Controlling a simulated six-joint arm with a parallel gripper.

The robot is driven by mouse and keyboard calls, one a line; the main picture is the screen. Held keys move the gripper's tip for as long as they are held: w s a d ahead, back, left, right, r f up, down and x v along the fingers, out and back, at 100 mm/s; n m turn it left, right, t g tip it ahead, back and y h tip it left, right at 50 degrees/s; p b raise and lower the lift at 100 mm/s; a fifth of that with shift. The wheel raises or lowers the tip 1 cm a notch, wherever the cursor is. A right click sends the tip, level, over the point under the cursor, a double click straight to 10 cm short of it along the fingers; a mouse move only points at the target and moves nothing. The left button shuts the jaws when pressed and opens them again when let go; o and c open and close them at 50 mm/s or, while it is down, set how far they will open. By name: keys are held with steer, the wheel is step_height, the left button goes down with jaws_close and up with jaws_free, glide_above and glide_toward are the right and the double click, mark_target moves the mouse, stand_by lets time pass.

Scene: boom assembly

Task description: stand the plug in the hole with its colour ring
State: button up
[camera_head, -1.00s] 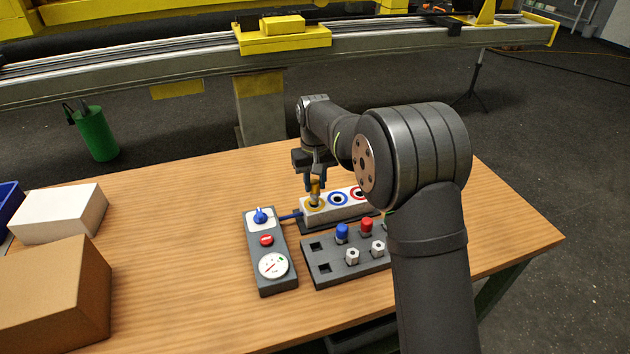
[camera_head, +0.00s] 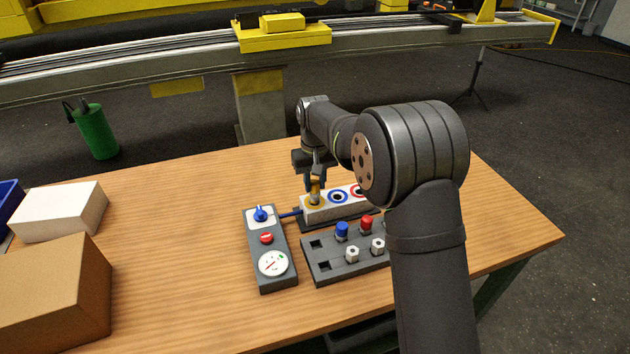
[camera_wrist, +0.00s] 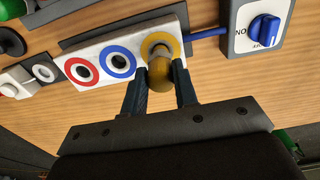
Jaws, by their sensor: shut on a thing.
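The white block (camera_head: 335,210) on the table has holes with coloured rings. The yellow ring (camera_wrist: 158,42) is at one end, then the blue ring (camera_wrist: 117,62), then the red ring (camera_wrist: 82,71). My gripper (camera_head: 314,184) is shut on the yellow plug (camera_wrist: 161,75). In the wrist view the plug sits between the two fingers, its far end at the yellow-ringed hole. It looks upright in the head view. How deep it sits in the hole is hidden by the plug itself.
A grey tray (camera_head: 338,271) in front holds a blue plug (camera_head: 342,231), a red plug (camera_head: 367,224) and hex pieces. A grey control box (camera_head: 282,281) with a blue knob (camera_head: 261,214) stands left. Cardboard and white boxes lie far left.

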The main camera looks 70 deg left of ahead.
steer(key=shift+f, duration=0.2)
steer(key=shift+f, duration=0.75)
steer(key=o, duration=1)
steer(key=shift+r, duration=3.5)
step_height(320, 180, down, 7)
steer(key=shift+r, duration=0.35)
